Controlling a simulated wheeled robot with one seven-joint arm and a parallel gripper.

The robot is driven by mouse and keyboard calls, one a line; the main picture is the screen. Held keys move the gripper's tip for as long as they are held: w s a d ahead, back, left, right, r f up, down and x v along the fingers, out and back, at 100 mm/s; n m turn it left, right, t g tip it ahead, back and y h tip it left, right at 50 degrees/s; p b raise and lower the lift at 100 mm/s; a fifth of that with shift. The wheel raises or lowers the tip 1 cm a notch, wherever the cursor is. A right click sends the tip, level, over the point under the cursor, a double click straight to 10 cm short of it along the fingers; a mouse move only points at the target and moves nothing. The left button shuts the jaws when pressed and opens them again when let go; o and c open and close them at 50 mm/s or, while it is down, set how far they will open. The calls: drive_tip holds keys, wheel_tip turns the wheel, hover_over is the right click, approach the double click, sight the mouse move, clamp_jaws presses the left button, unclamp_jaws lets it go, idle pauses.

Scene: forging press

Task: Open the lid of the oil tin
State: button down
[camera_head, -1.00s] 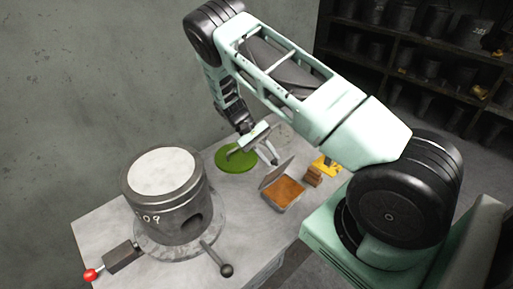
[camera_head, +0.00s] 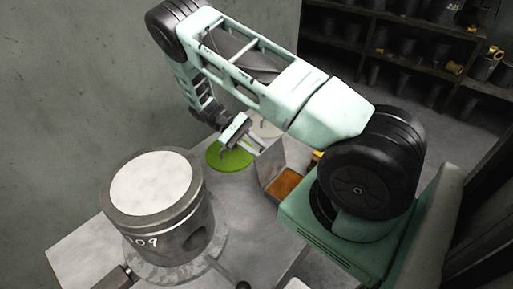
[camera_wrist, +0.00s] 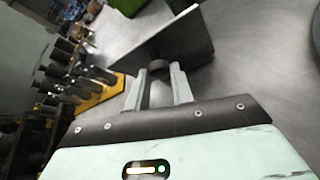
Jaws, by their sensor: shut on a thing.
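The oil tin (camera_head: 283,188) is a small square grey tin with orange-brown contents, on the bench right of the green disc. Its flat grey lid (camera_head: 290,153) stands raised at the tin's far side, uncovering the contents. My gripper (camera_head: 262,148) reaches the lid from above and left. In the wrist view, my gripper (camera_wrist: 160,80) has its two fingers on either side of a small dark round knob (camera_wrist: 158,68) at the grey lid plate (camera_wrist: 160,42), shut on it. My arm and the lid hide part of the tin's far side.
A large metal cylinder (camera_head: 160,220) marked 09 stands at the left. A green disc (camera_head: 228,157) lies beside my gripper. A yellow object (camera_head: 318,156) is partly hidden behind my arm. Dark shelves (camera_head: 400,50) with pots stand at the back right. Bare bench lies around the tin's left.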

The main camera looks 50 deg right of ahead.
drive_tip(key=shift+a+f, duration=0.2)
drive_tip(key=shift+f, duration=0.15)
drive_tip(key=c, duration=1.2)
unclamp_jaws()
drive_tip(key=shift+r, duration=0.1)
drive_tip(key=b+v, duration=0.3)
drive_tip(key=v, duration=0.4)
drive_tip(key=shift+w, duration=0.2)
drive_tip(key=shift+r, duration=0.1)
